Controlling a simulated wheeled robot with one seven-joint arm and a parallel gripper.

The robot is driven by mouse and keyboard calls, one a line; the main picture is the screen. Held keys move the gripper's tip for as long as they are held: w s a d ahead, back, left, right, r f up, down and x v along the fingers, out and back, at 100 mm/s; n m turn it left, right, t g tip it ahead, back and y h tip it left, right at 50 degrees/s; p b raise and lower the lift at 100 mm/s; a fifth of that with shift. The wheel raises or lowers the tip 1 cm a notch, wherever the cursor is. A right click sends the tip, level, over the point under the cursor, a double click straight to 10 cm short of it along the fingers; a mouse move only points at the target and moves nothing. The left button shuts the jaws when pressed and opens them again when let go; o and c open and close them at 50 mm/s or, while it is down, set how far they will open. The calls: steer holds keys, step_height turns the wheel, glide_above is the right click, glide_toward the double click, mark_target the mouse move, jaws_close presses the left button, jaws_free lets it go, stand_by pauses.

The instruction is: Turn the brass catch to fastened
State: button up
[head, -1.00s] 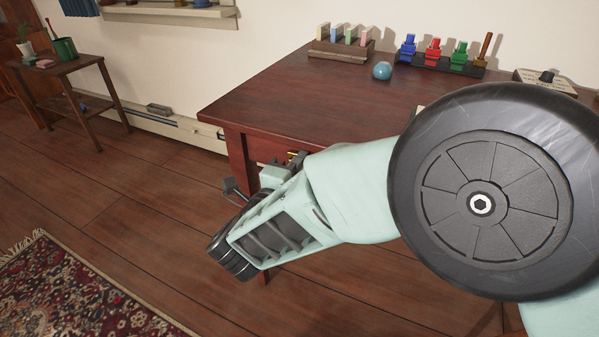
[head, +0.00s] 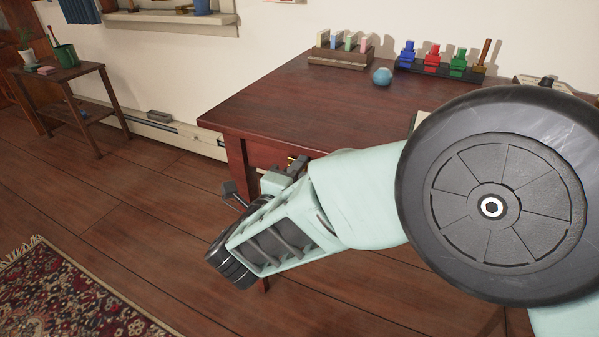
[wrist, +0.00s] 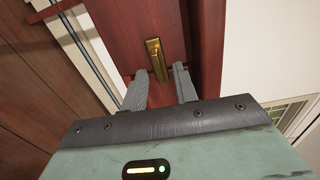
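The brass catch (wrist: 155,60) is a narrow upright plate on the dark red wood of the desk's side, in the upper middle of the wrist view. My gripper (wrist: 161,70) is open, with one grey finger to the left of the catch's lower end and one to the right. Whether the fingers touch the catch cannot be told. In the head view, a small bit of brass (head: 291,159) shows beside my gripper under the desk edge; my arm hides most of that area.
The desk (head: 290,100) holds a rack of pastel blocks (head: 340,52), a blue ball (head: 382,76) and a dark tray with coloured pieces (head: 440,70) at the back. A side table (head: 55,80) stands far left. A patterned rug (head: 75,295) lies on otherwise open floor.

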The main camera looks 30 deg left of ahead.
steer(key=shift+s, duration=0.1)
steer(key=s+d+p, duration=0.2)
steer(key=s, duration=1.5)
steer(key=w+a+r+n+g+y, duration=0.3)
steer(key=w+r+n+g+y, duration=0.15)
steer(key=w+r+n, duration=0.2)
steer(key=w+d+r+n+g+y, duration=0.3)
steer(key=d+n+g+y, duration=0.15)
steer(key=n, duration=0.25)
steer(key=s+d+f+n+g+h, duration=0.1)
steer(key=s+d+n+g+h, duration=0.25)
steer(key=d, duration=0.95)
steer(key=s+d+f+n+g+h, duration=0.1)
steer(key=s+d+n+g+h, duration=0.25)
steer(key=d, duration=0.85)
steer(key=s+d+f+n+g+h, duration=0.1)
steer(key=s+d+n+g+h, duration=0.2)
steer(key=d, duration=1)
step_height(320, 180, up, 27)
steer(key=a+t+p, duration=0.1)
steer(key=p, duration=2.6)
steer(key=shift+r+n, duration=0.15)
steer(key=shift+n, duration=0.3)
steer(key=shift+s+a, duration=0.1)
